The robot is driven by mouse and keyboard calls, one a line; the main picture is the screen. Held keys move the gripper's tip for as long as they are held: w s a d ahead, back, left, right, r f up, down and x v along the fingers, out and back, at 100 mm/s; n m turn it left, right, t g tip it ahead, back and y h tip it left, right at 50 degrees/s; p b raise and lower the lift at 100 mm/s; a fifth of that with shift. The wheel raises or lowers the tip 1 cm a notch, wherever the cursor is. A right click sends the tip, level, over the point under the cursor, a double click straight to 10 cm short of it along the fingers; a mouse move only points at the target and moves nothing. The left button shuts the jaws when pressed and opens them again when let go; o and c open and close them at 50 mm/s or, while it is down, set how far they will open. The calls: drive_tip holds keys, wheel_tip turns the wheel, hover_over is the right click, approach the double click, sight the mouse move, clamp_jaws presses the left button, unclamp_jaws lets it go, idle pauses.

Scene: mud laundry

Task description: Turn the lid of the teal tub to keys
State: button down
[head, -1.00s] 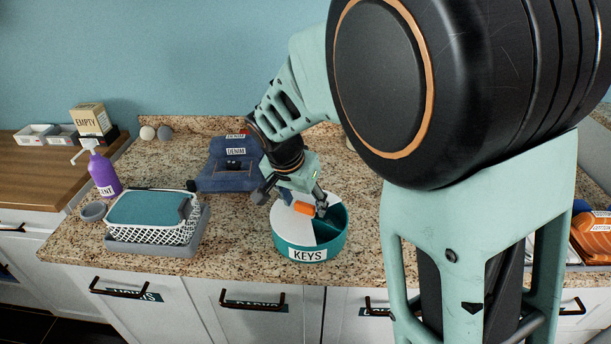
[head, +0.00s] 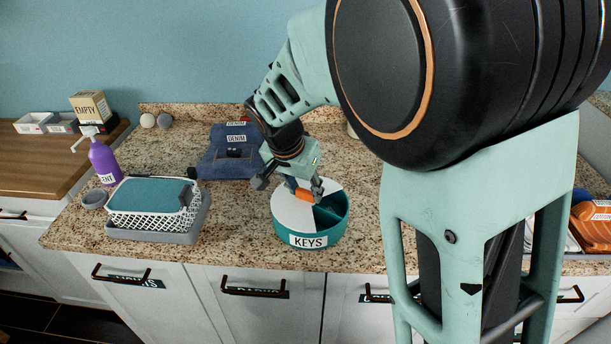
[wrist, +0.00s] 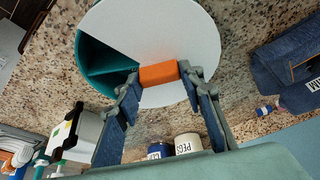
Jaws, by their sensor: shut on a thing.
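The teal tub (head: 330,238) stands on the granite counter with a KEYS label on its front. Its white lid (head: 292,212) has an open wedge at the right, showing teal compartments and a divider; the wedge also shows in the wrist view (wrist: 95,57). An orange handle (wrist: 158,75) stands on the lid. My gripper (wrist: 160,78) is shut on the handle, one finger on each end. In the head view my gripper (head: 304,188) reaches the lid from behind and partly covers the handle. Any labels on the tub's other sides are hidden.
Left of the tub stand a grey tray (head: 160,230) with a teal-lidded white basket (head: 150,197) and a purple bottle (head: 104,162). Folded denim (head: 232,160) lies behind left. The wrist view shows a PEGS jar (wrist: 188,143) and a white-and-black box (wrist: 80,135) nearby.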

drive_tip(key=shift+w+f+m+h+b, duration=0.15)
drive_tip(key=shift+m+h+b, duration=0.45)
drive_tip(key=shift+m, duration=0.6)
drive_tip(key=m, duration=0.1)
drive_tip(key=m+g, duration=0.1)
drive_tip(key=m, duration=0.1)
drive_tip(key=shift+w+m+h+b, duration=0.25)
drive_tip(key=shift+m+h+b, duration=0.05)
drive_tip(key=shift+h+b, duration=0.1)
drive_tip(key=m, duration=0.1)
drive_tip(key=m+g, duration=0.1)
drive_tip(key=m, duration=0.1)
drive_tip(key=shift+w+d+r+m+g+h+p, duration=0.2)
drive_tip(key=shift+m+g+h+p, duration=0.1)
drive_tip(key=shift+p, duration=0.1)
drive_tip(key=shift+d+m+g+p, duration=0.15)
drive_tip(key=shift+m+g+p, duration=0.5)
drive_tip(key=shift+m, duration=1.15)
drive_tip(key=c, duration=1.3)
unclamp_jaws()
drive_tip(key=shift+o, duration=0.2)
